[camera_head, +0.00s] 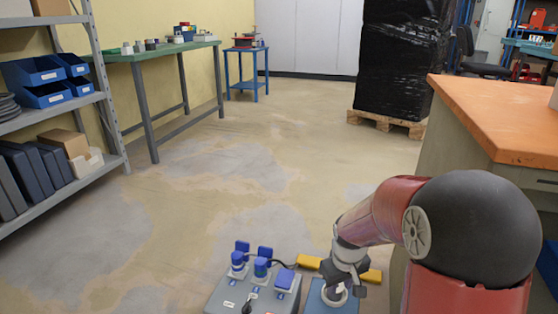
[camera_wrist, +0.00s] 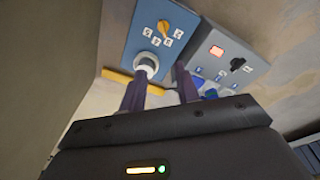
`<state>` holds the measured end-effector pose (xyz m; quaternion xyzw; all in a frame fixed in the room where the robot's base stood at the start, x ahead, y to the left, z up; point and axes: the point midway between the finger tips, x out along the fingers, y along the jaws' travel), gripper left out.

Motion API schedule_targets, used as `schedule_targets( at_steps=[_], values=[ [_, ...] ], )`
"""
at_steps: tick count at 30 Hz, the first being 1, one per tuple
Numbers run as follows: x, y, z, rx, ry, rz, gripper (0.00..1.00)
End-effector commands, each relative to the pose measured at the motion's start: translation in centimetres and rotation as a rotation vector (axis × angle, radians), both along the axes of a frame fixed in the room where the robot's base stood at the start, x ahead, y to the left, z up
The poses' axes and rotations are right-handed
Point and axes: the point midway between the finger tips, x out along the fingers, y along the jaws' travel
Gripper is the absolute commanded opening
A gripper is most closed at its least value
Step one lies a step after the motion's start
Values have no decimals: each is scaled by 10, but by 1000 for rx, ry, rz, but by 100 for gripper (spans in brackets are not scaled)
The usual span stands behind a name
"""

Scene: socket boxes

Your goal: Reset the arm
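My arm comes in from the right in the head view, and my gripper (camera_head: 338,284) points down over a blue box (camera_head: 318,299). In the wrist view my gripper (camera_wrist: 163,72) has its two dark fingers apart, with an empty gap between them. The blue box (camera_wrist: 150,22) carries a yellow knob, several small labels and a round white socket (camera_wrist: 146,62). The left fingertip overlaps the socket in the picture; I cannot tell whether they touch.
A grey box (camera_head: 225,294) with blue plugs stands left of the blue box; it also shows in the wrist view (camera_wrist: 222,58). Yellow bars (camera_head: 309,262) lie behind. An orange-topped bench (camera_head: 500,105) is close at right, shelves (camera_head: 110,120) at left. Open floor lies between.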

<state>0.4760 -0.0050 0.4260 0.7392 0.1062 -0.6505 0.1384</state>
Motion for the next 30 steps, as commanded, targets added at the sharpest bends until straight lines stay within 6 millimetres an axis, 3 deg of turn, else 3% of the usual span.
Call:
schedule_targets(
  at_steps=[1, 6, 12, 15, 21, 30],
  values=[
    [-10, 0, 37, 0, -36, -23, 32],
    [-53, 0, 118, 15, -125, -110, 32],
    [-114, 2, 193, 50, -231, -206, 32],
    [-144, 3, 219, 74, -279, -251, 32],
    [-187, 4, 245, 115, -344, -310, 32],
    [-200, 5, 249, 130, -360, -328, 32]
  ],
)
